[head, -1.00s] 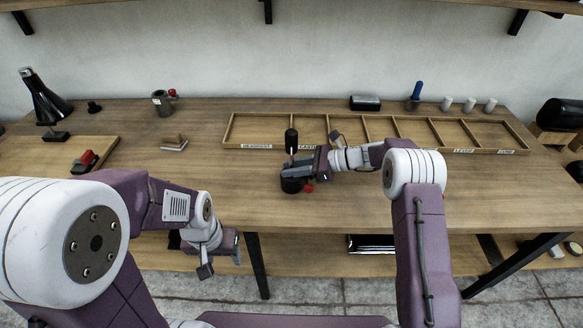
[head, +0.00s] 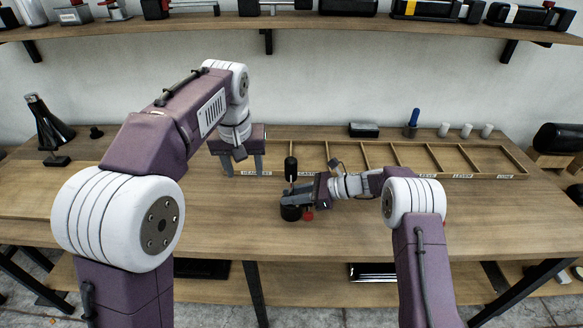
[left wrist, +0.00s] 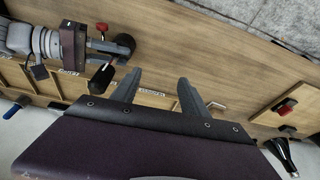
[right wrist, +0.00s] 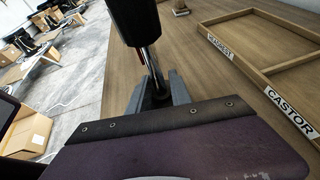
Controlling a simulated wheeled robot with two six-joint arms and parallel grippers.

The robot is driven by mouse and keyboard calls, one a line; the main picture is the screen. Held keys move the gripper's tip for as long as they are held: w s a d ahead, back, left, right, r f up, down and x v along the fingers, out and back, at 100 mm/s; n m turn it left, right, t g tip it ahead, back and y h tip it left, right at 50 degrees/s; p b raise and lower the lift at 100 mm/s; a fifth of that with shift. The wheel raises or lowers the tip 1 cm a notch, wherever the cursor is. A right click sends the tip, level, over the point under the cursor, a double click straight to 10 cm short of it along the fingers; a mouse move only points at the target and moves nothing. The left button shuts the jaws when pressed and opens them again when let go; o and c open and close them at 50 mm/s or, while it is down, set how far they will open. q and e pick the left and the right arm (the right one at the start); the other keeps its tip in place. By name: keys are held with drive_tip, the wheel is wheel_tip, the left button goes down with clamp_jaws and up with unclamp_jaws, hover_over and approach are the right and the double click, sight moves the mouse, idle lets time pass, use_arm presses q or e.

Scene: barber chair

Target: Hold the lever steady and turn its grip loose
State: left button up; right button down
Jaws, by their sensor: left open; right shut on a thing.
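The lever stands upright in the head view, with a black cylindrical grip (head: 291,165) on top and a round dark base (head: 291,213) with a red knob beside it. In the right wrist view its bright metal rod (right wrist: 151,68) runs down from the black grip (right wrist: 135,18) to between my right fingers. My right gripper (head: 287,199) is shut on the lever's rod, below the grip. My left gripper (head: 243,168) is open and empty, raised left of the lever over the tray's left end. In the left wrist view the grip (left wrist: 100,78) lies just left of the open fingers (left wrist: 160,77).
A wooden divided tray (head: 470,177) with labels lies behind the lever. A blue-handled tool (head: 413,122), a dark box (head: 364,130) and several white cylinders stand at the back right. A black nozzle-like object (head: 48,130) stands far left. The front of the bench is clear.

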use_arm(q)
drive_tip(key=m+t, duration=0.1)
drive_tip(key=t, duration=0.1)
approach(288, 167)
drive_tip(key=w+a+r, duration=0.1)
drive_tip(key=w+a, duration=0.2)
drive_tip(key=d+f+m+h, duration=0.1)
drive_tip(key=d, duration=0.2)
drive_tip(key=shift+g, duration=0.3)
drive_tip(key=x, duration=1.2)
drive_tip(key=shift+s+f, duration=0.15)
drive_tip(key=shift+s, duration=0.2)
clamp_jaws()
drive_tip(key=shift+n, duration=0.4)
drive_tip(key=n+y, duration=0.1)
drive_tip(key=n, duration=0.3)
drive_tip(key=shift+a+y, duration=0.2)
drive_tip(key=shift+y, duration=0.2)
drive_tip(key=n+y, duration=0.1)
drive_tip(key=n, duration=0.1)
drive_tip(key=n+g+y, duration=0.1)
drive_tip(key=n, duration=0.2)
drive_tip(key=shift+a, duration=0.25)
drive_tip(key=shift+s+n, duration=0.1)
drive_tip(key=shift+n, duration=0.3)
